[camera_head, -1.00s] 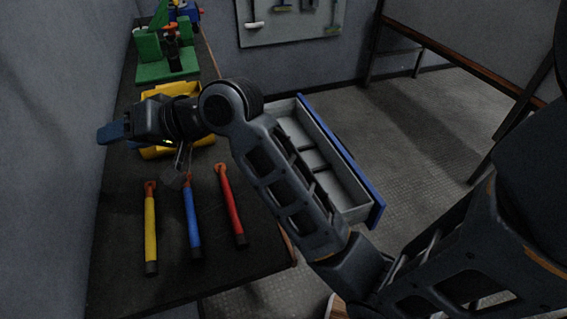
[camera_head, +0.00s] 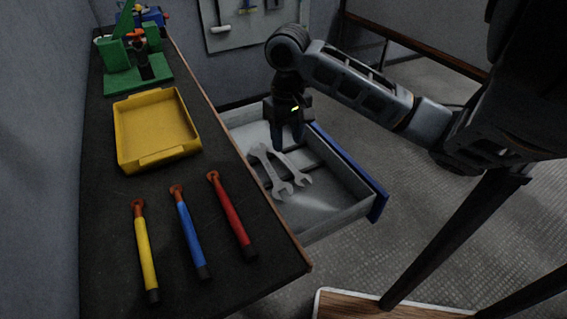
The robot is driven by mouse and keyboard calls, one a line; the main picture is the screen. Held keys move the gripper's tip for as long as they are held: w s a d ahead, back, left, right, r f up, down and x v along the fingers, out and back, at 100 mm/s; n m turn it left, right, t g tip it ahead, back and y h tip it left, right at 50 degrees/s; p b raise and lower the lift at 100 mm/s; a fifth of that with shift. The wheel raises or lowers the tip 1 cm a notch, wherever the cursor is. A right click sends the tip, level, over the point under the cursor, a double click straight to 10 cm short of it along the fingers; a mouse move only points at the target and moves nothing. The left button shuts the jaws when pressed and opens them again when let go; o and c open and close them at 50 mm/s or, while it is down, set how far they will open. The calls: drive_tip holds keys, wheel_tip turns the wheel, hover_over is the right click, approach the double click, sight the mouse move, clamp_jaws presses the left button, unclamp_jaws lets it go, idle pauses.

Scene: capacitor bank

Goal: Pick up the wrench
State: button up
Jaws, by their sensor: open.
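Two grey open-ended wrenches lie in the open drawer (camera_head: 335,206), close together and at a slant. One wrench (camera_head: 271,174) is on the left and the other wrench (camera_head: 291,168) is on the right. My gripper (camera_head: 288,147) points down over the drawer, just above and behind the wrenches in the picture. Its blue fingers are open, and nothing shows between them. The far part of the drawer is partly hidden by the gripper. I cannot tell the exact height of the fingertips above the wrenches.
A dark bench (camera_head: 105,215) runs along the left. On it are an empty yellow bin (camera_head: 140,162), a green fixture (camera_head: 125,85), and yellow (camera_head: 146,255), blue (camera_head: 190,238) and red (camera_head: 232,220) handled tools. A tool board (camera_head: 240,35) hangs behind.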

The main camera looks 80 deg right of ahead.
sight(287, 162)
drive_tip(key=f, duration=0.6)
drive_tip(key=shift+d+f+p, duration=0.25)
drive_tip(key=shift+f+p, duration=0.1)
drive_tip(key=shift+c, duration=0.2)
clamp_jaws()
